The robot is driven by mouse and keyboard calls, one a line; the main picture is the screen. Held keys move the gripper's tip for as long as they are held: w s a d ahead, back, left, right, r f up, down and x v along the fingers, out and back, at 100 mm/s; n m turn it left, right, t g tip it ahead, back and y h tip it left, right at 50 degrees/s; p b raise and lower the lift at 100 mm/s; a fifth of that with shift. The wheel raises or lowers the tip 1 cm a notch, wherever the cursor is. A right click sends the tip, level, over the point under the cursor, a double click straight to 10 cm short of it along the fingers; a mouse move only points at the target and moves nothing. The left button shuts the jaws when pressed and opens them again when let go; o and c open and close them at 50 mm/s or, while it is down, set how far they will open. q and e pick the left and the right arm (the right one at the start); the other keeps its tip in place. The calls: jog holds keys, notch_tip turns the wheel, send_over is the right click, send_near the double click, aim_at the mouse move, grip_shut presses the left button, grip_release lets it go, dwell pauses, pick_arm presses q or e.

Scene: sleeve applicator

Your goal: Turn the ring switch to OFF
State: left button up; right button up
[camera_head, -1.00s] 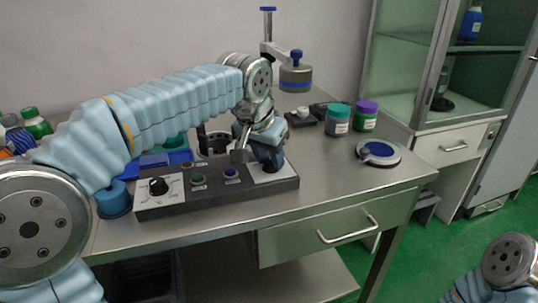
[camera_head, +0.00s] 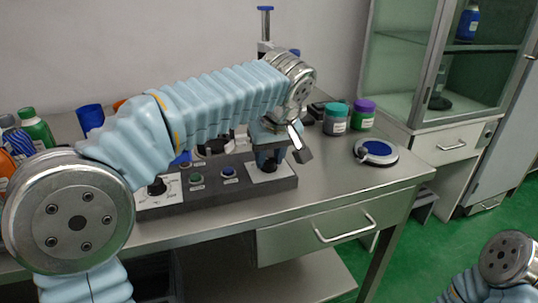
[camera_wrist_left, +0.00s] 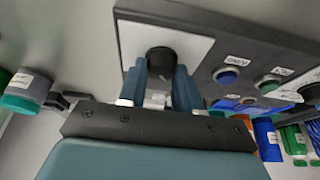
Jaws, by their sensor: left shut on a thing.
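The dark control panel (camera_head: 225,190) lies along the table's front edge. At its right end a black rotary knob (camera_wrist_left: 160,58) stands on a white plate (camera_head: 284,166). My left gripper (camera_head: 267,163) points down at this knob and is shut on it; in the left wrist view the blue fingers (camera_wrist_left: 160,80) sit on either side of it. The knob's pointer and the plate's markings are hidden or too small to read. A second black knob (camera_head: 157,187) with a white dial is at the panel's left end. My right gripper is out of view.
A green button (camera_head: 196,178) and a blue button (camera_head: 229,173) lie between the knobs. Teal-lidded (camera_head: 335,119) and purple-lidded (camera_head: 363,115) jars and a round blue-topped disc (camera_head: 376,151) stand to the right. The front right of the table is clear.

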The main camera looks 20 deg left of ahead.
pick_arm(q)
jog(key=shift+n, duration=0.6)
jog(key=o, duration=1)
jog(key=shift+o, duration=0.2)
jog(key=v, duration=1.4)
jog(key=shift+w+d, duration=0.25)
jog(key=shift+f+g, duration=0.1)
jog(key=shift+g, duration=0.2)
